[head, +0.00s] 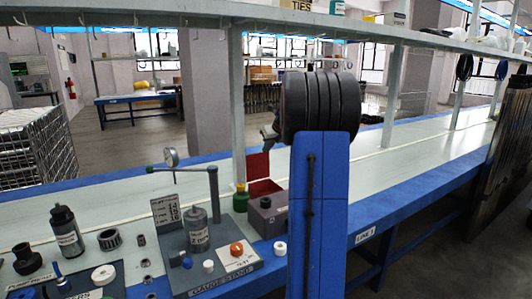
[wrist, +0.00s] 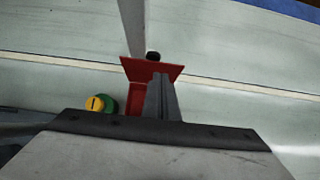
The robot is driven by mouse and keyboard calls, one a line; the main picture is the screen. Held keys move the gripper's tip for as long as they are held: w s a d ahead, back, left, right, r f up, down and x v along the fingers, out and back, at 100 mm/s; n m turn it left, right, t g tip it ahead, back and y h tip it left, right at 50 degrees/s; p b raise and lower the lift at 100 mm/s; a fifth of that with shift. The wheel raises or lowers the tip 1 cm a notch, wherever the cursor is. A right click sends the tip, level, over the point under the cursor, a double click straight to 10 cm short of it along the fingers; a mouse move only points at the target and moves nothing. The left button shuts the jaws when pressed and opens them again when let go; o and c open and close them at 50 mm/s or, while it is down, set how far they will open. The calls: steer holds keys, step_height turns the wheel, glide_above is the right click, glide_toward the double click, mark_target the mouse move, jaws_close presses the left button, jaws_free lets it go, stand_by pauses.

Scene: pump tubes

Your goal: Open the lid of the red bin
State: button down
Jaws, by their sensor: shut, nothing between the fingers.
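The red bin (head: 264,187) stands on the bench, left of my blue column in the head view. Its red lid (head: 258,164) is raised and stands roughly upright at the back. In the wrist view the lid (wrist: 138,68) is a red panel with a dark knob (wrist: 153,56) at its far side, and part of the red bin (wrist: 138,100) shows below it. My gripper (wrist: 159,78) is shut and empty, its fingers overlapping the lid and bin in view. Whether the fingertips touch the lid cannot be told.
A green bottle with a yellow cap (wrist: 100,103) stands left of the bin; it also shows in the head view (head: 240,200). A dark box (head: 267,216) is in front of the bin. A gauge stand (head: 208,262) is nearer. The bench to the right (head: 420,150) is clear.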

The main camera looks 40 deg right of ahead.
step_height(320, 180, up, 8)
steer(key=w, duration=0.2)
steer(key=shift+w+d+f, duration=0.2)
steer(key=shift+w+d, duration=0.2)
steer(key=s+a+f+n+g+y, duration=0.1)
steer(key=s+a+n, duration=0.45)
steer(key=a, duration=0.55)
steer(key=s+a+f+n, duration=0.1)
steer(key=s+a+n, duration=0.5)
steer(key=a, duration=0.5)
steer(key=s+a+f+n+g+y, duration=0.1)
steer(key=s+a+n, duration=0.3)
steer(key=a+n, duration=0.5)
steer(key=s+a+f+n, duration=0.5)
steer(key=s+a+n, duration=0.1)
steer(key=s, duration=0.3)
steer(key=s+a+f+n, duration=0.5)
steer(key=s+n, duration=0.1)
steer(key=s, duration=0.3)
steer(key=s+a+f+n+g, duration=0.1)
steer(key=s+a+f+n, duration=0.5)
steer(key=s, duration=0.3)
steer(key=shift+a, duration=0.3)
